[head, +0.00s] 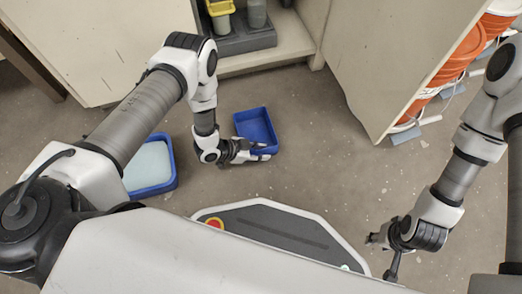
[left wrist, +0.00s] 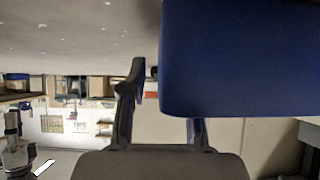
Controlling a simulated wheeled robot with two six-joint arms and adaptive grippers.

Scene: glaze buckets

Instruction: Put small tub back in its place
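The small tub (head: 256,127) is blue and looks empty inside. It is in front of the cabinet in the head view; I cannot tell how far it is off the floor. My left gripper (head: 258,152) is at its near edge. In the left wrist view the tub's blue side (left wrist: 240,60) fills the upper right. One finger is outside its wall and the other goes behind the near side, so the left gripper (left wrist: 160,100) appears shut on the wall. My right gripper (head: 380,256) is empty above the floor, its fingers apart.
A larger blue tub (head: 149,167) with pale contents is on the floor at left. A low cabinet shelf (head: 290,42) holds a grey tray (head: 250,41) with yellow and grey containers. Orange buckets (head: 462,55) stand on the right. Floor between the cabinets is clear.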

